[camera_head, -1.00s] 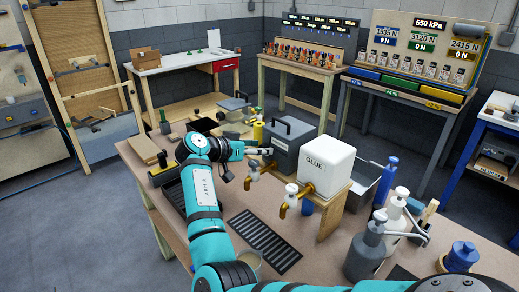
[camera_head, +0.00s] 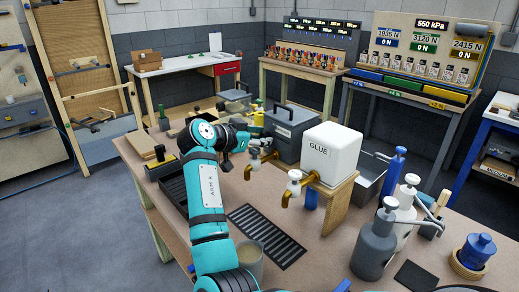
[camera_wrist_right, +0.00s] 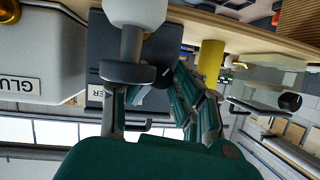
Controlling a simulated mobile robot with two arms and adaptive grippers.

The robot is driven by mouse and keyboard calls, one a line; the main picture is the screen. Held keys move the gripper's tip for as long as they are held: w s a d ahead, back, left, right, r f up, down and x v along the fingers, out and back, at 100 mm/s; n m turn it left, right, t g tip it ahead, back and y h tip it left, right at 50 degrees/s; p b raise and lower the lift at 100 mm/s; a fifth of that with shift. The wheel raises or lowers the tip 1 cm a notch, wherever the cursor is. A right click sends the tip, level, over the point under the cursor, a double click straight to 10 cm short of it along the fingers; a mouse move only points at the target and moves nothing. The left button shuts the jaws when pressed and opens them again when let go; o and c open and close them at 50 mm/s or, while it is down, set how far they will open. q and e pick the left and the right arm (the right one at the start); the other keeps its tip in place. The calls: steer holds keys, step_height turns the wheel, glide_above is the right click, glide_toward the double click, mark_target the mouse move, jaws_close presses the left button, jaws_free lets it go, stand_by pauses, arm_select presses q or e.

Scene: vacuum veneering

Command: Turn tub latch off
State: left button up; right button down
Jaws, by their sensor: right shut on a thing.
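A grey container (camera_head: 291,134) with a dark handle on its lid stands beyond the white glue container. Its tap (camera_head: 254,157), with a white body and brass spout, faces me. My right gripper (camera_head: 254,138) is at the top of this tap. In the right wrist view, a grey disc-shaped tap handle (camera_wrist_right: 127,72) on a white-topped stem sits close against the green-grey fingers (camera_wrist_right: 155,105). The gripper is shut on the handle, with the contact partly hidden. I cannot tell how far it is turned. My left gripper is out of view.
The white glue container (camera_head: 331,150) stands close on the right, with its own tap (camera_head: 293,188) beside my gripper. A black slotted mat (camera_head: 265,234) lies on the worktable in front. Pump bottles (camera_head: 375,247) stand at the right.

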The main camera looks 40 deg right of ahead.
stand_by(0.3)
steer(key=c, duration=1)
jaws_free()
step_height(320, 180, up, 10)
steer(key=shift+r, duration=0.1)
